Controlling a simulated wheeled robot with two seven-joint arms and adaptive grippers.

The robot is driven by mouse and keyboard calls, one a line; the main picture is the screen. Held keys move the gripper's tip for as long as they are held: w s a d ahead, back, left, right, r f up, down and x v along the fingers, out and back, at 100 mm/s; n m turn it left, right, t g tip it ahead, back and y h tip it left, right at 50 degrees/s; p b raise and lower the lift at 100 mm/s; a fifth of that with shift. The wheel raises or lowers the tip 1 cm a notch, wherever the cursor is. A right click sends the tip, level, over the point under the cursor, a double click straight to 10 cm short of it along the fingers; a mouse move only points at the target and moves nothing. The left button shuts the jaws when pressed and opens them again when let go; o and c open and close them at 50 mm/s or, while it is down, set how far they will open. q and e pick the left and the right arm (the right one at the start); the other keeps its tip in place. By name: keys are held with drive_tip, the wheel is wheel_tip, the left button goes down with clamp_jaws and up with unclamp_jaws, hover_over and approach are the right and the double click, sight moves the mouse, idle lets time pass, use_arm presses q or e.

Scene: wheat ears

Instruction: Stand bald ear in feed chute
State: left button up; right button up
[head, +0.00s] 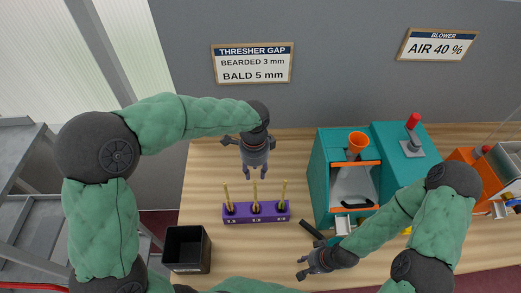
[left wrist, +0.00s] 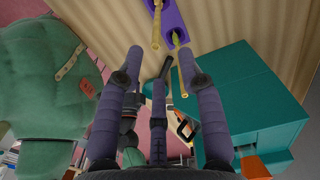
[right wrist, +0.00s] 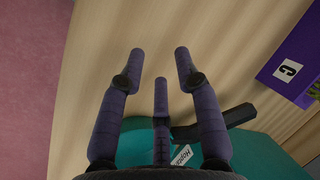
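A purple rack (head: 256,218) on the table holds three upright yellow stalks, left (head: 227,198), middle (head: 255,192) and right (head: 283,194), with darker ears low at the rack. I cannot tell which ear is bald. The orange funnel (head: 358,142) sits on the teal machine (head: 322,170). My left gripper (head: 262,176) is open and empty, just behind and above the rack; two stalks show in the left wrist view, one (left wrist: 186,72) near a fingertip. My right gripper (head: 302,267) is open and empty in front of the teal machine, right of the rack.
A black open bin (head: 187,248) stands left of the rack. A teal box with a red knob (head: 412,121) and an orange machine (head: 470,160) stand right. A wall sign (head: 252,63) reads bearded 3 mm, bald 5 mm.

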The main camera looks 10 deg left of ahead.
sight(255, 182)
use_arm(q)
drive_tip(key=shift+s+f, duration=0.2)
drive_tip(key=shift+s, duration=0.1)
use_arm(e)
drive_tip(key=shift+s+r, duration=0.2)
drive_tip(key=shift+s, duration=0.05)
drive_tip(key=shift+r, duration=0.15)
use_arm(q)
wheel_tip(255, 182, down, 10)
clamp_jaws()
drive_tip(key=shift+r+p, duration=0.7)
use_arm(e)
drive_tip(key=shift+r, duration=0.5)
idle(0.8)
